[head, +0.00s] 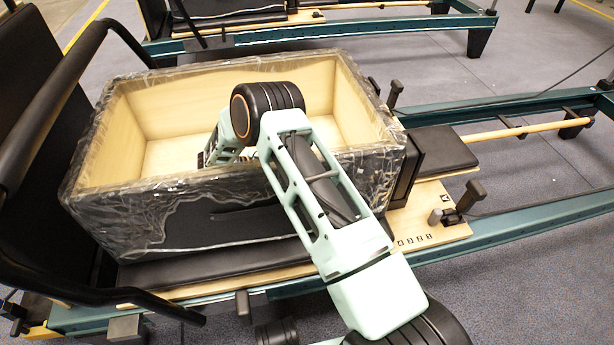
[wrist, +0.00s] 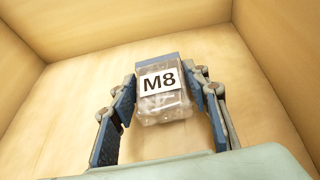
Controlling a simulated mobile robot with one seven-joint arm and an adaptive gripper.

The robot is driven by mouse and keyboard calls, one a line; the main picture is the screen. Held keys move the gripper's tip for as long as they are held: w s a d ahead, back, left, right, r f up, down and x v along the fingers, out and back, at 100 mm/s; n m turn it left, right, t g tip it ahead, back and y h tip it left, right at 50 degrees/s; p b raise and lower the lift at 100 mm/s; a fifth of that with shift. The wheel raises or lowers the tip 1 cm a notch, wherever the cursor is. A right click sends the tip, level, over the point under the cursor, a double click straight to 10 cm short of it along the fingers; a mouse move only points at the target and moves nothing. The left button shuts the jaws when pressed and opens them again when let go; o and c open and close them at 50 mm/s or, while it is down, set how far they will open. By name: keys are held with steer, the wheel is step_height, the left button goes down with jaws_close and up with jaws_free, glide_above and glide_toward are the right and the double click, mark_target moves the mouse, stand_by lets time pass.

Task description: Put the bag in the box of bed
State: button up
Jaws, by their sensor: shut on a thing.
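The box (head: 118,150) is a large open wooden-walled box wrapped in clear and dark plastic, standing on the reformer bed (head: 240,272). My arm reaches over its near wall and down inside, so my gripper is mostly hidden behind the arm in the head view. In the wrist view my gripper (wrist: 165,110) is shut on a small clear bag (wrist: 165,108) with a white label reading M8 and a blue-grey top edge. The fingers press on its left and right sides. The bag is inside the box, over the pale wooden floor (wrist: 75,85). I cannot tell whether it touches the floor.
The box walls (wrist: 275,50) stand around the gripper. A black backrest (head: 40,60) and curved black bars (head: 60,90) are at left. Another reformer (head: 300,30) stands behind. Dark pads and posts (head: 470,195) lie to the right.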

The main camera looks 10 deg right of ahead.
steer(key=shift+f, duration=0.3)
steer(key=shift+f, duration=0.1)
steer(key=o, duration=1.4)
steer(key=shift+c, duration=0.2)
